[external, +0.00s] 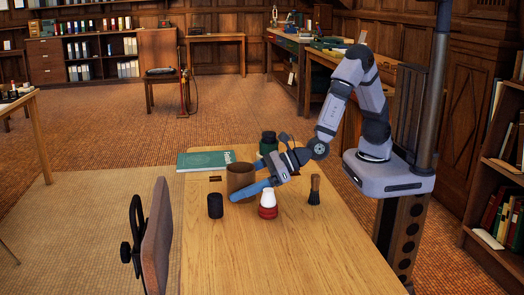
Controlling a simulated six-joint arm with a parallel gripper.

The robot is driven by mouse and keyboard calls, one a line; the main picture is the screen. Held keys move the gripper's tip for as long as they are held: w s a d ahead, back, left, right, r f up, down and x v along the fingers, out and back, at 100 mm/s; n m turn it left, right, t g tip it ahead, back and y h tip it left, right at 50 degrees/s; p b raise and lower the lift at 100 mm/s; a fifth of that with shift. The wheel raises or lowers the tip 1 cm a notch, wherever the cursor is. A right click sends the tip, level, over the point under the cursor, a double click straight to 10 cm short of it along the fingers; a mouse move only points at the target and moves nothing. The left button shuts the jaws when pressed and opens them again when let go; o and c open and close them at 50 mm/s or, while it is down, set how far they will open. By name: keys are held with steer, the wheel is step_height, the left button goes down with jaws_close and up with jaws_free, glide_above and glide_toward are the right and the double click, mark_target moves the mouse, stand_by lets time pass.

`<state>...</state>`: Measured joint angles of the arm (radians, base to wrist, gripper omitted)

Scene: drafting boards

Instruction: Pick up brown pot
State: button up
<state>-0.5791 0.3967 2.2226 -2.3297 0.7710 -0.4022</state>
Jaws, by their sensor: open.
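The brown pot (238,178) stands upright on the wooden table, left of the middle of the picture. My gripper (240,194) reaches in from the right, low over the table, with its blue fingers in front of the pot's lower part in this view. The fingers are open, and nothing shows held between them. They hide part of the pot's lower front. I cannot tell whether they touch the pot or whether one finger is behind it.
A black cup (215,206) stands left of the pot. A red and white bottle (268,204) and a brush (314,190) stand to the right. A dark green jar (268,143) and a green book (207,160) are behind. The table's (240,260) front is clear.

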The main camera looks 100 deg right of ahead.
mark_target(228, 189)
steer(key=shift+x, duration=1.6)
steer(key=c, duration=1.4)
steer(key=shift+o, duration=0.2)
step_height(228, 189, up, 10)
steer(key=p, duration=0.2)
